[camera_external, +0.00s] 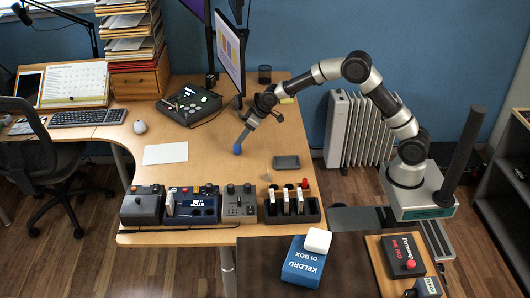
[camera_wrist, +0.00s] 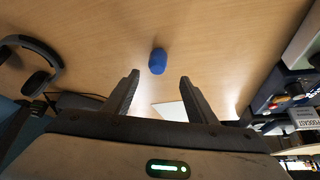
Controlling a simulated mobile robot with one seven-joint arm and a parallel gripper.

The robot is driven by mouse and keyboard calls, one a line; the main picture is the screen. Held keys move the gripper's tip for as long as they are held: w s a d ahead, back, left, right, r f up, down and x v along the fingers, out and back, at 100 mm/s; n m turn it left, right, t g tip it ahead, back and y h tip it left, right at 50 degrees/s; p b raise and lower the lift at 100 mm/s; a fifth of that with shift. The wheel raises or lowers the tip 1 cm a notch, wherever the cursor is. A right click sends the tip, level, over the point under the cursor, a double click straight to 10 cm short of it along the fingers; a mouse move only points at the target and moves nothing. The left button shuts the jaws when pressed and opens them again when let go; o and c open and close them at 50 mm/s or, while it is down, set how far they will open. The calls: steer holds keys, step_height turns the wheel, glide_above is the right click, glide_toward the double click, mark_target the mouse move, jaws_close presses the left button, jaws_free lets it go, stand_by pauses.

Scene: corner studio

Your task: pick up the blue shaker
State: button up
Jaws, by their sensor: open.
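The blue shaker (camera_external: 237,149) is on the wooden desk (camera_external: 215,170), below my gripper in the external view. In the wrist view the shaker (camera_wrist: 157,61) is a small rounded blue shape, ahead of the fingertips and roughly centred between them. My gripper (camera_external: 247,127) reaches in from the right, pointing down towards the shaker. In the wrist view its two fingers (camera_wrist: 159,82) are spread apart with nothing between them. The shaker appears apart from both fingers. The exact gap cannot be judged.
Control boxes (camera_external: 193,205) line the desk's front edge, beside a dark slotted holder (camera_external: 291,219). A white sheet (camera_external: 165,153) lies left of the shaker, and a dark grey flat item (camera_external: 286,162) to its right. A monitor (camera_external: 230,50) stands behind. Headphones (camera_wrist: 36,62) show in the wrist view.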

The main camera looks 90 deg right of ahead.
mark_target(237, 147)
steer(key=x, duration=0.3)
steer(key=shift+w+f, duration=0.1)
steer(key=shift+f, duration=0.1)
steer(key=shift+s+d+b+x, duration=0.15)
steer(key=shift+b+x, duration=0.4)
steer(key=shift+x, duration=0.8)
steer(key=shift+s+d+b+x, duration=0.15)
steer(key=shift+b+x, duration=0.35)
steer(key=shift+x, duration=0.8)
steer(key=shift+f, duration=0.1)
steer(key=shift+c, duration=0.4)
steer(key=c, duration=1.1)
